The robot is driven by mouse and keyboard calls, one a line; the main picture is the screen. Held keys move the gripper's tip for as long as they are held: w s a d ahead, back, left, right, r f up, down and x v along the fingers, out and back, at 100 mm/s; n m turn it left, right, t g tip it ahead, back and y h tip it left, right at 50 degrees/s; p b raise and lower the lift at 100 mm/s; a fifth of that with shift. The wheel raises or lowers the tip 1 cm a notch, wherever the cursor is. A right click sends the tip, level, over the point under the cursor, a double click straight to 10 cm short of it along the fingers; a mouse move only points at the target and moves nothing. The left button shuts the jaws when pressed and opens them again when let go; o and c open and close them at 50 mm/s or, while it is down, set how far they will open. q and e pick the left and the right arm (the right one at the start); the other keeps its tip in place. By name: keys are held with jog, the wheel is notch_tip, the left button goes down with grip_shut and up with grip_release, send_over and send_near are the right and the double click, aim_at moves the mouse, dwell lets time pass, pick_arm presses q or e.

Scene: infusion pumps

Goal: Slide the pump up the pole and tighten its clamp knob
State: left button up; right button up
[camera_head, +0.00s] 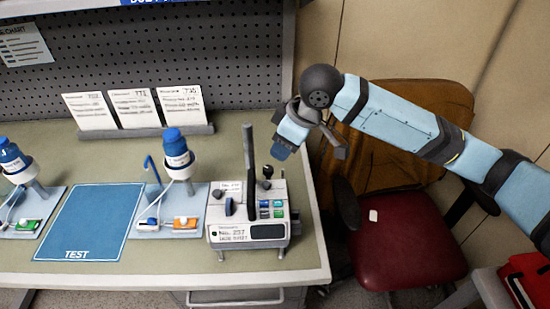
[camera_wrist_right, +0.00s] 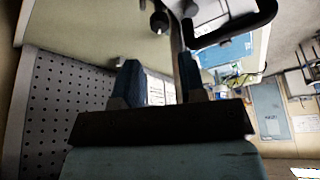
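A white boxy device (camera_head: 240,232) labelled "No. 257", with coloured buttons and a dark screen, stands at the bench's right front. I cannot tell which part is the clamp, and no separate pump shows on the post. Contact is unclear. My left gripper is out of view.
A blue TEST mat (camera_head: 90,222) lies between two light-blue trays (camera_head: 180,221) carrying blue-capped bottles (camera_head: 177,150). Cards (camera_head: 132,108) stand behind, before a pegboard (camera_head: 150,55). A red-seated chair (camera_head: 408,240) stands right of the bench. The mat is bare.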

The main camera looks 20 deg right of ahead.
jog(key=v, duration=0.5)
dwell(0.4)
